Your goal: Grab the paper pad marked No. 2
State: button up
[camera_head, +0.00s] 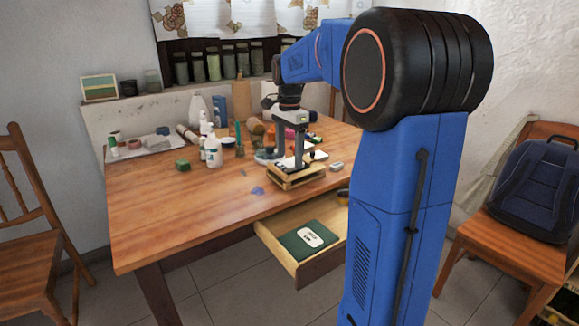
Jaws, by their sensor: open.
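A dark green pad or book (293,243) with a white label lies flat in the open wooden drawer (268,237) at the table's front. Its dark lettering is too small to read, so I cannot tell whether it says No. 2. My gripper (297,166) points down over a small light-wood tray (290,184) on the table, above and behind the drawer. It is open. What lies between its fingers is too small to make out. No other pad can be told apart in the clutter.
Chairs stand at left (30,215) and right (490,228), the right one holding a blue backpack (535,190).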

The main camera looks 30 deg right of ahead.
jog(key=shift+f, duration=0.8)
jog(key=c, duration=1.2)
jog(key=shift+o, duration=0.2)
jog(key=shift+r, duration=0.15)
